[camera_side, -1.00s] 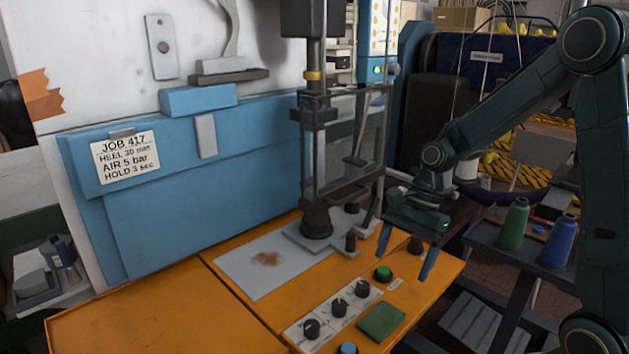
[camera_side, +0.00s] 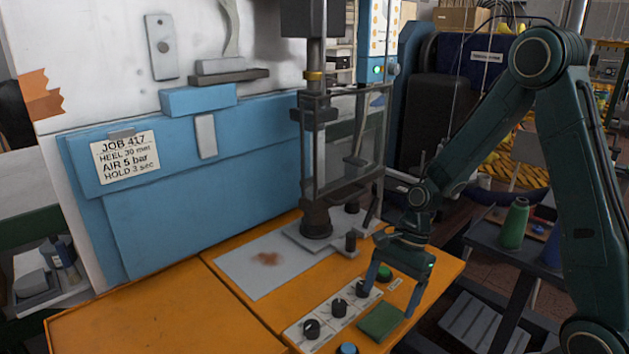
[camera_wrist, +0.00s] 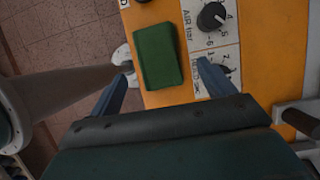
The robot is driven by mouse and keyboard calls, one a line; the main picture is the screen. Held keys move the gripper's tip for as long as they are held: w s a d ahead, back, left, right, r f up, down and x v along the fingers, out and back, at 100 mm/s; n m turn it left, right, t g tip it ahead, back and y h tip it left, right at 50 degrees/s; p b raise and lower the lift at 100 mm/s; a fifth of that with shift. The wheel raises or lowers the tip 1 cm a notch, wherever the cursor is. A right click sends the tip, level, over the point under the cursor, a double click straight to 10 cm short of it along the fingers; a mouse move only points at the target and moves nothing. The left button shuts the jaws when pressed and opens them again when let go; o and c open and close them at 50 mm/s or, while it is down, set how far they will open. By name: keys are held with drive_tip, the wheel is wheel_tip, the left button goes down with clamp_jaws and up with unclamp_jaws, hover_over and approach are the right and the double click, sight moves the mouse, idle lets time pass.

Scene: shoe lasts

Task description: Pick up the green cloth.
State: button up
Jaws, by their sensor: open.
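The green cloth (camera_side: 381,321) is a small folded rectangle lying flat on the orange table near its front right edge. In the wrist view the cloth (camera_wrist: 158,56) shows just beyond and between my two blue fingers. My gripper (camera_side: 387,303) is open and empty, its fingers pointing down above the cloth. The fingertips (camera_wrist: 163,75) lie either side of the cloth in the wrist view. I cannot tell exactly how high they are above the table.
A panel with black knobs (camera_side: 339,307) sits left of the cloth, close to one finger. A blue button (camera_side: 347,349) is in front and a green button (camera_side: 384,273) behind. A press (camera_side: 317,215) stands at the back. The orange table's left part (camera_side: 150,315) is clear.

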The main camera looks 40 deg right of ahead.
sight(382, 316)
drive_tip(key=x, duration=0.3)
drive_tip(key=shift+s+a+f, duration=0.1)
drive_tip(key=shift+a+f, duration=0.1)
drive_tip(key=shift+f, duration=0.05)
drive_tip(key=shift+a+f, duration=0.1)
drive_tip(key=shift+f, duration=0.2)
drive_tip(key=shift+f, duration=0.2)
idle(0.5)
drive_tip(key=c, duration=1.1)
